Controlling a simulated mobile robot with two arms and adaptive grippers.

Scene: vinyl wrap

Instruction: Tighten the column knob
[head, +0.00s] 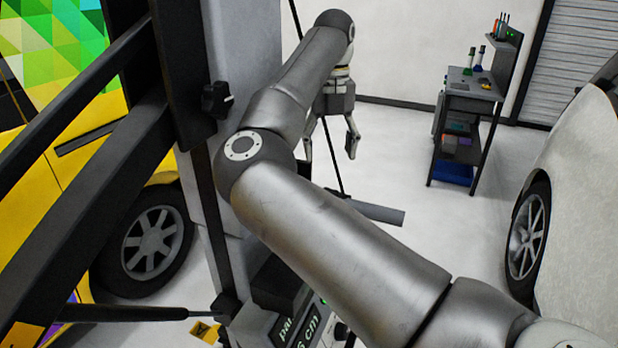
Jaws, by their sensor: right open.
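The black column knob (217,99) sits on the side of a dark upright column (185,70), left of the picture's middle, with a small white mark on it. My right arm crosses the view from the lower right and bends close to the column, below and right of the knob. My right gripper (331,152) hangs fingers down beyond the arm, well to the right of the knob and apart from it. Its two fingers are spread with nothing between them. My left gripper is not in view.
Dark frame bars (85,195) cross the left side, before a yellow car with colourful wrap (60,50). A workstation with shelves (472,100) stands at the back right. A white car (580,160) stands at the right. Open floor (400,150) lies between.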

